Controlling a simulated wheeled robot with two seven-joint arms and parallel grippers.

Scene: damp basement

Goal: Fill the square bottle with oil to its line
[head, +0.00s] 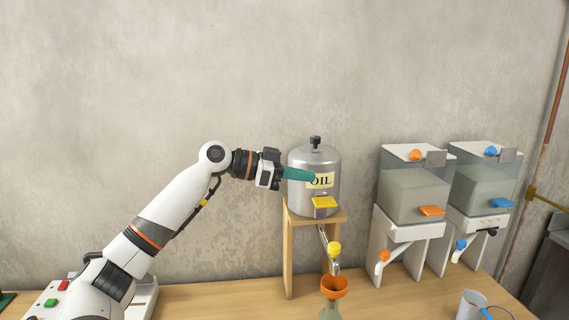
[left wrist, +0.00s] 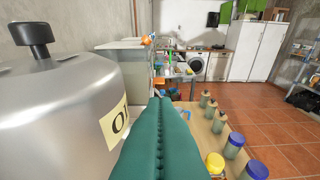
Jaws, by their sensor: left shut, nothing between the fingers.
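A grey metal drum labelled OIL (head: 301,203) stands on a wooden stand (head: 288,255) against the wall; its side also fills the left of the left wrist view (left wrist: 50,110). It has a yellow plate (head: 325,202) in front and a spout with a yellow knob (head: 334,249) below. Under the spout an orange funnel (head: 334,287) sits in a greenish bottle (head: 330,312), mostly cut off by the frame edge; its shape and fill line cannot be seen. My left gripper (head: 312,175), with teal fingers, is shut and empty in front of the drum, by its label. My right gripper is not in view.
Two clear tanks (head: 415,197) (head: 483,190) on white stands are to the right, with orange and blue parts. A mug (head: 470,305) is at lower right. The left wrist view shows several bottles and jars with yellow (left wrist: 214,162) and blue lids (left wrist: 234,143).

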